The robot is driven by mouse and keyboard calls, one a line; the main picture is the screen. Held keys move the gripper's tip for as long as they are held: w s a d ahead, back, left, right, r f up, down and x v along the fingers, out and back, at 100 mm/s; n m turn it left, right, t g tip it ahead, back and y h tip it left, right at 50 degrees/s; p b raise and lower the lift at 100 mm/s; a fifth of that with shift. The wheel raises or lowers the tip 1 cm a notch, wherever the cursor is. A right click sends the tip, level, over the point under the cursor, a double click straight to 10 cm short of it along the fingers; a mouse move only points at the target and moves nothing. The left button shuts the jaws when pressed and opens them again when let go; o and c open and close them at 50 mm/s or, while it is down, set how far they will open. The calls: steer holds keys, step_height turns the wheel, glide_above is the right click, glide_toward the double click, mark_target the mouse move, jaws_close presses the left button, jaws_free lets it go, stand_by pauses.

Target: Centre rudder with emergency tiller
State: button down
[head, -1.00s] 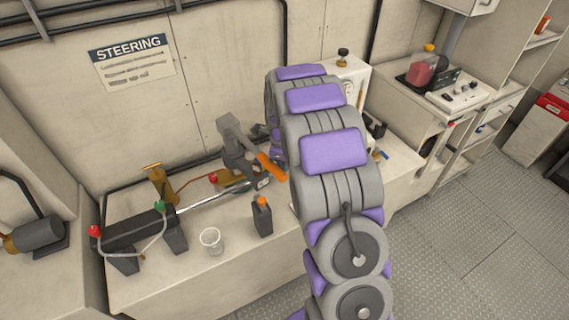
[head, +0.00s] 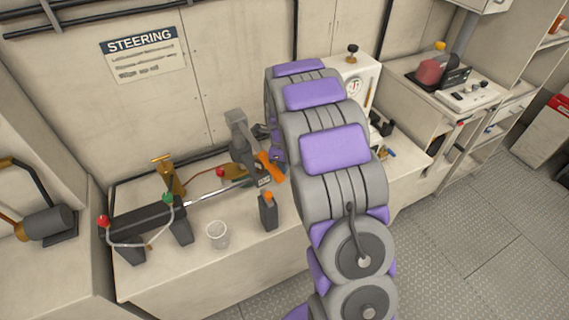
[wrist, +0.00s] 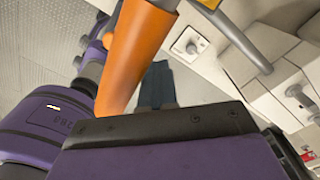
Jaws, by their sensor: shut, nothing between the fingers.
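The orange bar (head: 271,167), which looks like the emergency tiller's handle, slopes down to the right beside the grey upright fitting (head: 240,135) on the bench. In the wrist view the orange bar (wrist: 135,50) stands large, close in front of my gripper. My gripper (wrist: 156,88) is shut and empty; its dark fingers show just right of the bar's lower end. Whether they touch it I cannot tell. In the head view my arm hides most of the gripper. A silver rod (head: 215,192) runs from the dark steering cylinder (head: 145,225) toward the fitting.
A clear cup (head: 218,235) and a dark bottle with an orange cap (head: 268,212) stand at the bench front. A brass piece (head: 167,178) stands behind the cylinder. A gauge box (head: 354,85) is beyond my arm. The floor (head: 470,220) at right is clear.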

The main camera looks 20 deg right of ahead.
steer(key=shift+s+a, duration=0.1)
steer(key=shift+a, duration=0.2)
steer(key=shift+s+a+p, duration=0.25)
steer(key=shift+a+p, duration=0.05)
steer(key=shift+a, duration=0.6)
steer(key=shift+d, duration=0.15)
steer(key=shift+w+d+p, duration=0.15)
steer(key=shift+w+d, duration=0.05)
steer(key=shift+d, duration=0.4)
steer(key=shift+w+d+p, duration=0.15)
steer(key=shift+w+d, duration=0.05)
steer(key=shift+d, duration=0.35)
steer(key=shift+r, duration=0.15)
step_height(320, 180, up, 9)
steer(key=p, duration=0.4)
